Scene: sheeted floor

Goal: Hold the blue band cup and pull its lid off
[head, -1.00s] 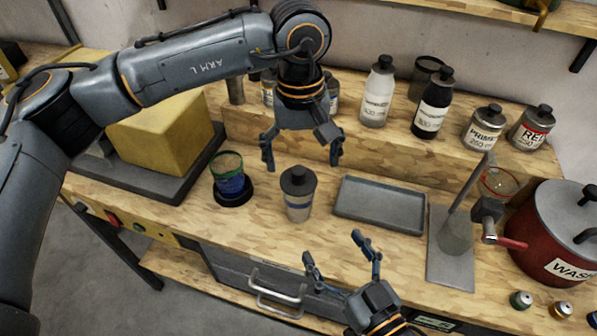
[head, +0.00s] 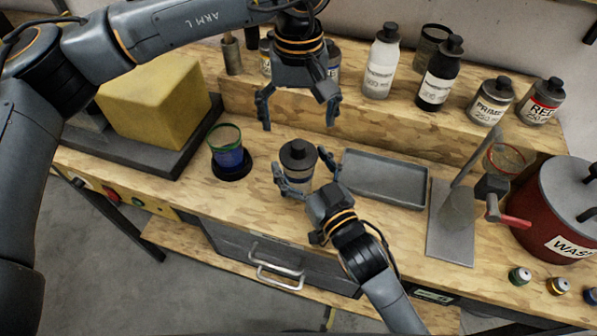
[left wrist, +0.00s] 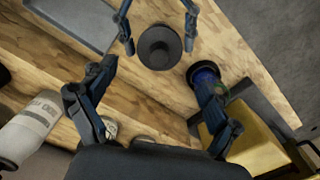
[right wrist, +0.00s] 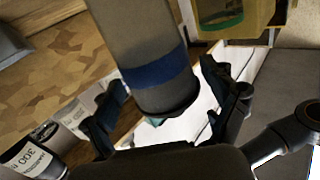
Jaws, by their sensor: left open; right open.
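The blue band cup (head: 297,182), grey with a dark lid (head: 298,154), stands upright on the wooden bench. Its blue band (right wrist: 158,72) shows in the right wrist view. My right gripper (head: 305,173) is open, with its fingers on either side of the cup body; I cannot tell whether they touch it. My left gripper (head: 300,112) is open and empty above and behind the cup. The left wrist view looks down on the lid (left wrist: 159,47), with the right gripper's fingers around it. The cup's front is partly hidden by the right gripper.
A blue cup with a green rim (head: 228,150) stands left on a dark round base. A grey tray (head: 385,180) lies just right of the cup. Bottles (head: 381,65) and cans line the raised shelf behind. A yellow block (head: 155,100) and a red pot (head: 560,210) flank the bench.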

